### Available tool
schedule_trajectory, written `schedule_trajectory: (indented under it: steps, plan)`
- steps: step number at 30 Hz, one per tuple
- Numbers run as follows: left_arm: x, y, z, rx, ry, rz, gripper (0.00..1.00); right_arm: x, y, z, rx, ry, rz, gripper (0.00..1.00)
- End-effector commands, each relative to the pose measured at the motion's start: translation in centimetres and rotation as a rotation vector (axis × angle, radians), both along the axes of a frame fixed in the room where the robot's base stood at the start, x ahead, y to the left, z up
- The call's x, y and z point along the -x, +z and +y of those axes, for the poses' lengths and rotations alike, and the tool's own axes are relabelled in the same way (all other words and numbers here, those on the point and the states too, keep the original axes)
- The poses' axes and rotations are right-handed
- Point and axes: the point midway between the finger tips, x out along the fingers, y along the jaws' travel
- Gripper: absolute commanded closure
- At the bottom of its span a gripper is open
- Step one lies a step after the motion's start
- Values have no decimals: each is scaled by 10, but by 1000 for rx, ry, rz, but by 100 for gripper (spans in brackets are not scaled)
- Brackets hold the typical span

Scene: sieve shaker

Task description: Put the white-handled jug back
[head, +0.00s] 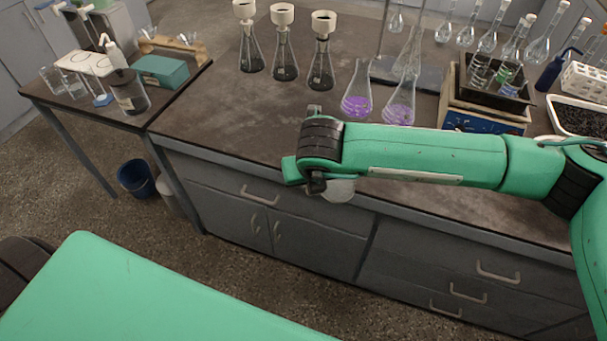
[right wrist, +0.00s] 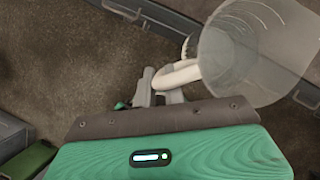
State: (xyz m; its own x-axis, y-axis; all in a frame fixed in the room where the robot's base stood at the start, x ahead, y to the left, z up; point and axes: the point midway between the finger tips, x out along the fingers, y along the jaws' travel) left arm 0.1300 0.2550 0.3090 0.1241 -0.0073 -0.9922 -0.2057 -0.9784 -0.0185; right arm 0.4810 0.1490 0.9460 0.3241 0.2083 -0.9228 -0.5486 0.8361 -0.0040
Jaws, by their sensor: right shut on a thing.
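The jug is a clear, translucent vessel (right wrist: 255,50) with a white handle (right wrist: 182,74) in the right wrist view. My right gripper (right wrist: 163,92) is shut on the handle, with the jug out beyond the fingertips to the right. In the head view only a pale part of the jug (head: 339,190) shows below my right wrist, at the bench's front edge; the rest of it and the fingers are hidden. My left arm crosses the bottom left of the head view, and its gripper is out of frame.
Behind my right wrist, two flasks with purple liquid (head: 357,95) stand on the bench (head: 215,120). Several funnel-topped flasks (head: 284,60) stand farther back. A side table (head: 70,105) with glassware is at left. The bench's front left surface is clear.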

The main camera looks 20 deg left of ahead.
Motion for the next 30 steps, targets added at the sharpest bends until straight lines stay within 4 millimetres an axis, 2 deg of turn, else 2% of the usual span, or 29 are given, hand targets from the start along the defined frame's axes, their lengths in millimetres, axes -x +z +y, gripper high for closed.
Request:
schedule_trajectory:
  steps: [6, 11, 30]
  plan:
    - [-9, 1, -1, 0, 0, -11, 64, 2, -8, -19, -1, 122, 0, 100]
    - [-9, 1, -1, 1, 1, -11, 64, 5, -16, -37, -1, 243, 2, 100]
    - [-5, 1, 0, 0, 0, -7, 64, 22, -60, -132, 0, 917, 2, 100]
